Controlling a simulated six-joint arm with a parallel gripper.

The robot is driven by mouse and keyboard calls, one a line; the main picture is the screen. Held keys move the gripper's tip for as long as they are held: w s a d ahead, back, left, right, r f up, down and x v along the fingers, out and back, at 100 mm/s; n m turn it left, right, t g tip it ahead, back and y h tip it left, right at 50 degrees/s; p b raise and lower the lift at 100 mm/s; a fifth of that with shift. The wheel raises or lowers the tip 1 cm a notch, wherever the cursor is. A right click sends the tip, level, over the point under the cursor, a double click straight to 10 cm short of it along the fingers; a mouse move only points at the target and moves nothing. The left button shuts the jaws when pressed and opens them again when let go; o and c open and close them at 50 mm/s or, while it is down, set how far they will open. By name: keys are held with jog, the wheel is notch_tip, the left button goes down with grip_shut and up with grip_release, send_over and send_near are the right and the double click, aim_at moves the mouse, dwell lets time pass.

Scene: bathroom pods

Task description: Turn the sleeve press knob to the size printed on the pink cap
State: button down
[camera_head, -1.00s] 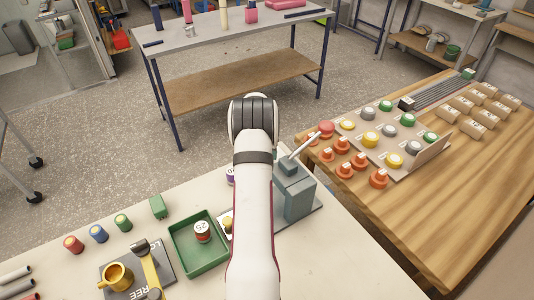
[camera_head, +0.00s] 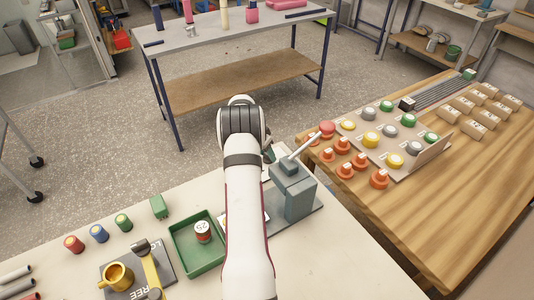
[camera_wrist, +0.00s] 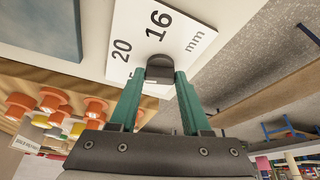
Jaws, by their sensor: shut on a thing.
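My gripper (camera_wrist: 160,82) is shut on a dark knob (camera_wrist: 158,62) in the wrist view, its two green fingers on either side. The knob sits at the edge of a white dial plate (camera_wrist: 125,28) printed 20, 16 and mm. I cannot tell which size the knob points to. In the head view my arm hides the fingers and knob. The grey-blue sleeve press (camera_head: 294,190) stands right of my arm, with a slanted lever ending in a red ball (camera_head: 327,127). A reddish cap (camera_head: 203,231) with a white top reading 25 stands in the green tray; no clearly pink cap shows.
The green tray (camera_head: 180,246) is left of my arm. The wooden table (camera_head: 400,210) at right carries orange knobs and a panel of coloured buttons (camera_head: 370,138).

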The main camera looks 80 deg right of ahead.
jog(key=m, duration=0.2)
jog(key=m+g+y, duration=0.1)
jog(key=m, duration=0.1)
jog(key=shift+w+d+m, duration=0.15)
jog(key=shift+w+m, duration=0.05)
jog(key=shift+m, duration=0.1)
jog(key=shift+d+m+g+y, duration=0.1)
jog(key=shift+m+g+y, duration=0.5)
jog(key=shift+m, duration=1.1)
jog(key=shift+c, duration=1.8)
grip_release()
